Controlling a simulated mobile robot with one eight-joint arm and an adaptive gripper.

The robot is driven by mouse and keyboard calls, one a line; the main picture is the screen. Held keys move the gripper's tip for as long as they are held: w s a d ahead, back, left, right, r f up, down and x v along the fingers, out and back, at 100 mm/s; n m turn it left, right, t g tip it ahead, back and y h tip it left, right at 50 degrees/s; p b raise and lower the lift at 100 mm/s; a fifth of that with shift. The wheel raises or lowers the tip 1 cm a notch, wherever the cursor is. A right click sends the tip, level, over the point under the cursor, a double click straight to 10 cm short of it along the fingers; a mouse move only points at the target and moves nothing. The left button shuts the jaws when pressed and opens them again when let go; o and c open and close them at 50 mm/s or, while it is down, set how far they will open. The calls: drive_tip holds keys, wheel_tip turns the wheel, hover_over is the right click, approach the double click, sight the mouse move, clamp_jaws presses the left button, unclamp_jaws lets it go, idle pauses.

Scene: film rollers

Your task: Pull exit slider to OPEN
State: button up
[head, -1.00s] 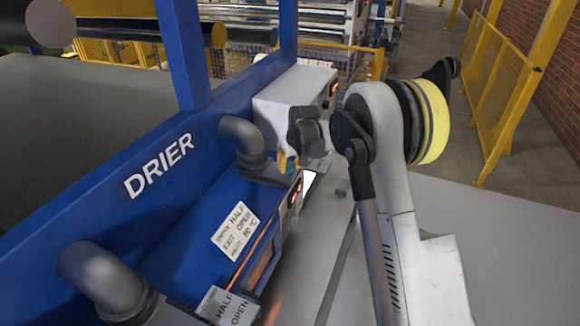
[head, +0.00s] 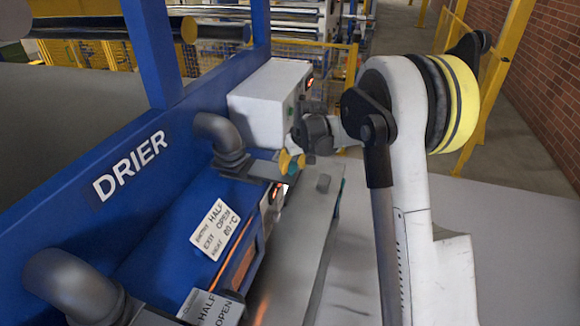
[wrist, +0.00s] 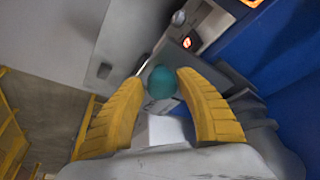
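My gripper (wrist: 162,105) is open, its two yellow fingers spread in the wrist view. A teal ball knob (wrist: 161,82), which looks like the slider's handle, shows in the gap at the fingertips. I cannot tell whether either finger touches it. In the head view my gripper (head: 291,162) hangs beside the far end of the blue drier (head: 130,165), right of the far elbow pipe. The exit slider's own position marks are not readable.
A white box (head: 268,100) stands on the drier behind my gripper. A near elbow pipe (head: 75,285) and a plate marked HALF and OPEN (head: 208,306) are at the front. A grey panel (head: 305,240) runs along the drier's right side. Yellow fencing stands behind.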

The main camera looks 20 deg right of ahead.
drive_tip(key=shift+o, duration=0.8)
drive_tip(key=shift+d, duration=0.15)
drive_tip(key=shift+r, duration=0.3)
drive_tip(key=v, duration=1.1)
drive_tip(key=shift+s+r, duration=0.2)
drive_tip(key=shift+f, duration=0.1)
drive_tip(key=s+a+f+m+t+b, duration=0.1)
drive_tip(key=s+a+f+b, duration=0.2)
drive_tip(key=s+f+b, duration=1.1)
drive_tip(key=s+a+f+t+b, duration=0.1)
drive_tip(key=s+a+f+b, duration=0.3)
drive_tip(key=s+f+b, duration=1.1)
drive_tip(key=s+b, duration=0.2)
drive_tip(key=s, duration=0.1)
drive_tip(key=shift+s+a+m+t+h, duration=0.25)
drive_tip(key=shift+a+m+t+h, duration=0.05)
drive_tip(key=shift+a+m+t, duration=0.1)
